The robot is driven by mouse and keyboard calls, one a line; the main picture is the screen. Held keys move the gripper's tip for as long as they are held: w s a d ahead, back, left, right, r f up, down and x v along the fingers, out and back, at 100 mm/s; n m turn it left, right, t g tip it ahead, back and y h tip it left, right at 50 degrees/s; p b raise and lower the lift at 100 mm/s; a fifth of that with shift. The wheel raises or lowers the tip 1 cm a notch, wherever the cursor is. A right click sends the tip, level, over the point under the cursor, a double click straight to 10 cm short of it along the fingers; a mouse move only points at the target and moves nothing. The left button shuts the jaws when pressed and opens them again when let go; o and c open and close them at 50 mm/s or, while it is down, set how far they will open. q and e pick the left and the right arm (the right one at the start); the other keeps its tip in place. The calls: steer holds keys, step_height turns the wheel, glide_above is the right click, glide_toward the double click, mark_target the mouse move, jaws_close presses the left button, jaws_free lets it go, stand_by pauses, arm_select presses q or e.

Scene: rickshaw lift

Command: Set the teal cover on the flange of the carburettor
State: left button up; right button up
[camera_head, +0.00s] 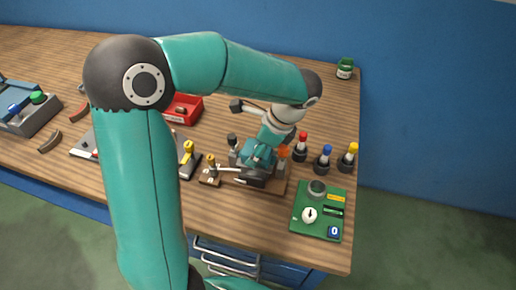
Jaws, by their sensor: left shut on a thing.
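My left arm reaches in from the left and over the table. My left gripper (258,163) points down at the middle right of the table. It is shut on the teal cover (258,152), which is partly hidden by the gripper and wrist. The carburettor (262,178) is a dark grey body on a wooden base, directly below. Its flange is hidden, so I cannot tell whether the cover touches it. My right gripper is not in view.
Bottles with red (301,147), blue (323,160) and yellow (347,158) caps stand to the right. A green panel (319,211) lies at the front right. A green jar (345,69) stands at the back right corner.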

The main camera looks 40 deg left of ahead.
arm_select(q)
steer(key=o, duration=1.4)
steer(key=shift+o, duration=1)
steer(key=shift+r, duration=0.15)
steer(key=shift+r+p, duration=3.3)
steer(key=shift+r, duration=0.15)
steer(key=shift+f, duration=0.1)
